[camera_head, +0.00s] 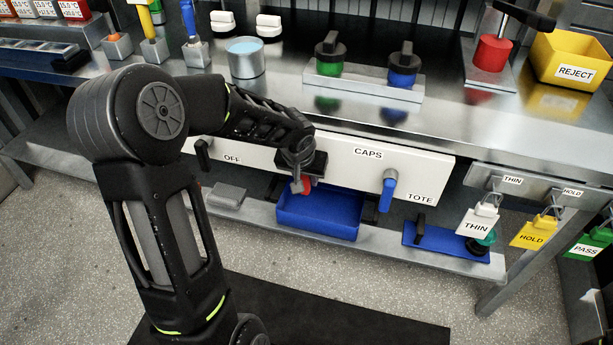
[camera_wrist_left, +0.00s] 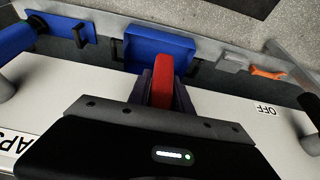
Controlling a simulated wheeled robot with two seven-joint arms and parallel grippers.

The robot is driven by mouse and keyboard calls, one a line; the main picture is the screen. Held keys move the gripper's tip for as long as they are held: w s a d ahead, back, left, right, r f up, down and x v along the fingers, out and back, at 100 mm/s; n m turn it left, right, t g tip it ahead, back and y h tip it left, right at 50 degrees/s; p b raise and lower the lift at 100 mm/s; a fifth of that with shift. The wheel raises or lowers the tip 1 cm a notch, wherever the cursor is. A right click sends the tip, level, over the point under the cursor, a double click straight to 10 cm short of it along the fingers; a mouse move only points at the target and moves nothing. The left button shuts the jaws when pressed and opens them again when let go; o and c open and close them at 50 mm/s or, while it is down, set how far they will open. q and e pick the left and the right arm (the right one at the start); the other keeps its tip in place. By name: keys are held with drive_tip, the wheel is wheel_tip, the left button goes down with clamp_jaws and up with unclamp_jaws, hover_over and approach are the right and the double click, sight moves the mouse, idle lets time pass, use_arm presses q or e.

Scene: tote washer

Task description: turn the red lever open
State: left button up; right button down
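The red lever (camera_wrist_left: 162,82) points away from the white panel (camera_wrist_left: 235,120) in the left wrist view, between the two fingers of my left gripper (camera_wrist_left: 164,92). The fingers lie close along both its sides and look shut on it. In the head view my left gripper (camera_head: 302,182) is at the panel front, left of the CAPS label, pointing down. Only a small red part of the lever (camera_head: 308,183) shows there; its pivot is hidden behind my gripper. My right gripper is not in view.
A black lever (camera_head: 203,150) by OFF and a blue lever (camera_head: 388,190) by TOTE flank it on the panel. A blue bin (camera_head: 322,217) stands on the shelf below. Tags (camera_head: 478,222) hang at right. Capped stands (camera_head: 330,60) and a yellow REJECT bin (camera_head: 572,58) are on the bench.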

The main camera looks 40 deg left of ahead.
use_arm(q)
clamp_jaws()
idle(1.0)
